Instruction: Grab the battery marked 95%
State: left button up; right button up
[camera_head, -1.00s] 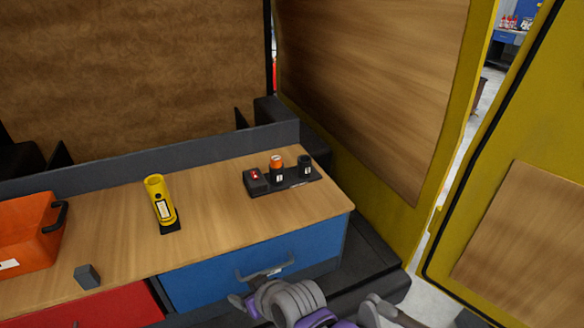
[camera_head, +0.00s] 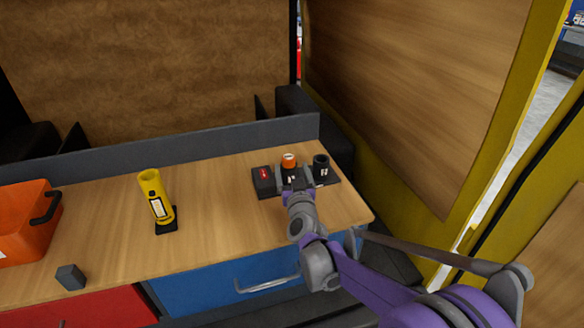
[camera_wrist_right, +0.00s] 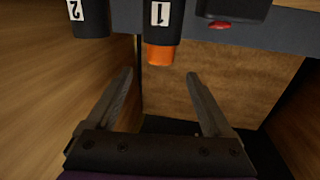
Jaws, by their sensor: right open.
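A battery with an orange top (camera_head: 288,160) stands in a black charging dock (camera_head: 333,180) at the right end of the bench. In the right wrist view, seen upside down, its dark body carries a white label "1" (camera_wrist_right: 159,14). A black battery (camera_head: 321,164) stands to its right; in the wrist view its label reads "2" (camera_wrist_right: 75,10). No 95% marking is readable. My right gripper (camera_head: 296,181) is in front of the orange-topped battery. In the wrist view its fingers (camera_wrist_right: 158,78) are apart, with nothing between them. My left gripper is out of view.
A black block with a red display (camera_head: 264,176) is at the dock's left end. A yellow flashlight (camera_head: 154,195), an orange bin (camera_head: 22,240) and a small grey block (camera_head: 70,277) sit farther left. A yellow-framed panel (camera_head: 420,90) borders the right.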

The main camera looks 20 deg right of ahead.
aim_at(290, 162)
jog(key=shift+w+d, duration=0.15)
jog(key=shift+w, duration=0.8)
jog(key=shift+w+p, duration=0.35)
jog(key=shift+w, duration=0.3)
jog(key=w, duration=0.2)
jog(key=w+p, duration=0.1)
jog(key=w, duration=0.1)
jog(key=shift+d+f, duration=0.3)
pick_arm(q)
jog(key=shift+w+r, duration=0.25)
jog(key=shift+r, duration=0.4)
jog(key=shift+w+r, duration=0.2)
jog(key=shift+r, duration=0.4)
pick_arm(e)
jog(key=shift+s, duration=0.1)
jog(key=shift+c, duration=0.2)
grip_shut()
